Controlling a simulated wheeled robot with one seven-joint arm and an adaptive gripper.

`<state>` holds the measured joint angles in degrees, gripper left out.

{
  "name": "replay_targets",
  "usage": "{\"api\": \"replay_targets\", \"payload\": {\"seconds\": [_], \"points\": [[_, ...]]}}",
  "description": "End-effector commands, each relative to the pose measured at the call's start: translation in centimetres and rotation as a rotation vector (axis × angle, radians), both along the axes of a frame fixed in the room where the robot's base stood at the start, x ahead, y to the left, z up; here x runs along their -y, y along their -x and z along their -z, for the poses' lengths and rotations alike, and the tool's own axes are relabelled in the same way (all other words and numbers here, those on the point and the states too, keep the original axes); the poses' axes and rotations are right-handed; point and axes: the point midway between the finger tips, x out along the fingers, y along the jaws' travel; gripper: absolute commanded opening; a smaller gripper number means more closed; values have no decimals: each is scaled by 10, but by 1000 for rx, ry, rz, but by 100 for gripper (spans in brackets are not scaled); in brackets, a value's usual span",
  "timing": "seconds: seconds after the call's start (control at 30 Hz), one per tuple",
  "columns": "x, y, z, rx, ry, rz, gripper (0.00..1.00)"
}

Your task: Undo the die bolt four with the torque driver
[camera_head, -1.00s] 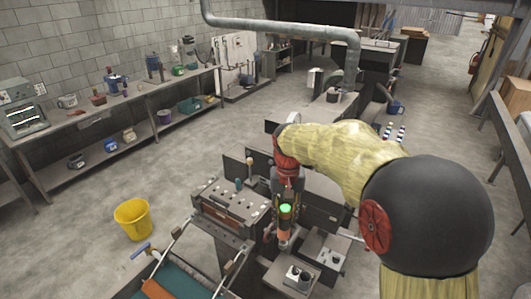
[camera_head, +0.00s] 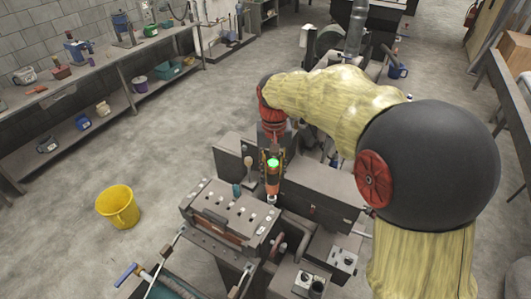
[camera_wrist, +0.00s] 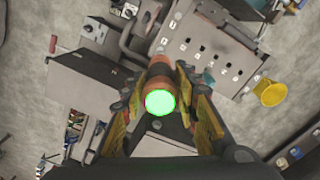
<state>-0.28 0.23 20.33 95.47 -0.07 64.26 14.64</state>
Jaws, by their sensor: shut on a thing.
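My gripper (camera_head: 272,160) is shut on the torque driver (camera_head: 272,186), which has an orange body, a glowing green end and a pale tip pointing down. In the wrist view the driver (camera_wrist: 159,101) sits between the yellow-and-dark fingers of my gripper (camera_wrist: 160,88), green end toward the camera. The die block (camera_head: 228,213) has a grey top with several small dark and pale spots in rows. It also shows in the wrist view (camera_wrist: 212,72). In the head view the driver tip appears by the block's right back corner; contact cannot be told. Which bolt is number four cannot be told.
Grey machine boxes (camera_head: 315,192) stand right of the driver. A small stand with dark cups (camera_head: 300,278) is in front of them. A yellow bucket (camera_head: 118,207) stands on the open floor at left. A long bench (camera_head: 120,75) lines the wall.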

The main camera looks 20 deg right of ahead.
Motion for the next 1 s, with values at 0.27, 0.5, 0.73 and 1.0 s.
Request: {"api": "replay_targets", "payload": {"seconds": [0.27, 0.5, 0.73, 1.0], "points": [[0, -5, 8, -2, 0, 0, 0], [0, -6, 26, -4, 0, 0, 0], [0, -6, 45, -3, 0, 0, 0], [0, -6, 64, -3, 0, 0, 0]]}}
